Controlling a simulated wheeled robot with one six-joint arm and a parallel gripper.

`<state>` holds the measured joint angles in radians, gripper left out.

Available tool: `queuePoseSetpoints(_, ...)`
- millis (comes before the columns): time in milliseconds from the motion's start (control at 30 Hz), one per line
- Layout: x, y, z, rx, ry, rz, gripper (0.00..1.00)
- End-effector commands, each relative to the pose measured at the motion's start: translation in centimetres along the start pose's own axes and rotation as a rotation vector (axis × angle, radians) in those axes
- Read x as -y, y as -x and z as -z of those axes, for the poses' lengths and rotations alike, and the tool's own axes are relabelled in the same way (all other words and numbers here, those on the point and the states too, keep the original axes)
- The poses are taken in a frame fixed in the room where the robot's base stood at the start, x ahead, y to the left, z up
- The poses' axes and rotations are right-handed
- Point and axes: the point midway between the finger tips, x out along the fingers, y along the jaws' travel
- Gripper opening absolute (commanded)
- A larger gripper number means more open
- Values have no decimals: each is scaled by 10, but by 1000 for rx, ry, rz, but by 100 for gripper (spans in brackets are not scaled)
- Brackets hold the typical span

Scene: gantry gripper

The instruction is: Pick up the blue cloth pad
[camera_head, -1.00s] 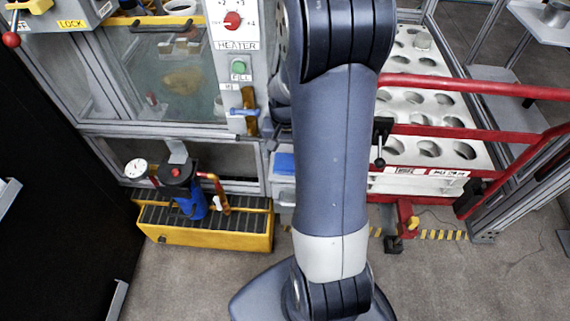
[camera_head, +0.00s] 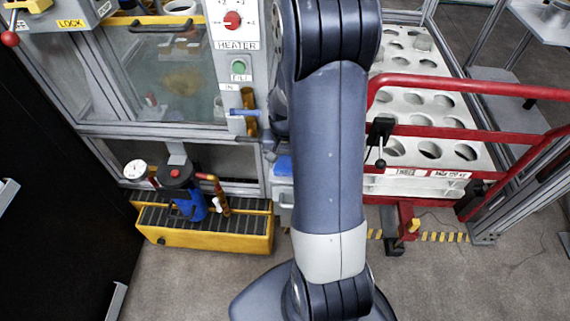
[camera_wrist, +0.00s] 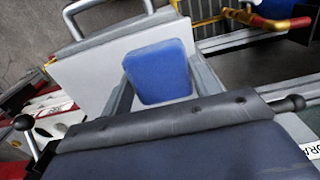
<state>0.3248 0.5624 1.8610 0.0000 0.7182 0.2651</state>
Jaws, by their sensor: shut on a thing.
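The blue cloth pad (camera_wrist: 161,72) lies flat-side up in the middle of the wrist view, over a light grey box-like surface (camera_wrist: 84,80). My gripper (camera_wrist: 163,78) has one finger at the pad's left edge and one at its right, and is shut on it. Whether the pad is clear of the surface below cannot be told. In the head view a small part of the blue pad (camera_head: 284,165) shows left of my arm.
A yellow tray (camera_head: 205,243) with a blue pump (camera_head: 190,203) stands left on the floor. The glass-fronted heater cabinet (camera_head: 165,80) rises behind it. A red-railed rack (camera_head: 430,133) with round holes stands right. A metal handle (camera_wrist: 70,12) sticks out beside the grey box.

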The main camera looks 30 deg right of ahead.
Motion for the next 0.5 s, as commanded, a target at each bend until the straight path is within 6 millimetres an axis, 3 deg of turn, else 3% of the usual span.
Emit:
queuePoseSetpoints(167,0,0,0,0,0,0,33)
queuePoseSetpoints(333,0,2,0,-1,0,0,33)
queuePoseSetpoints(500,0,23,1,-4,0,1,33)
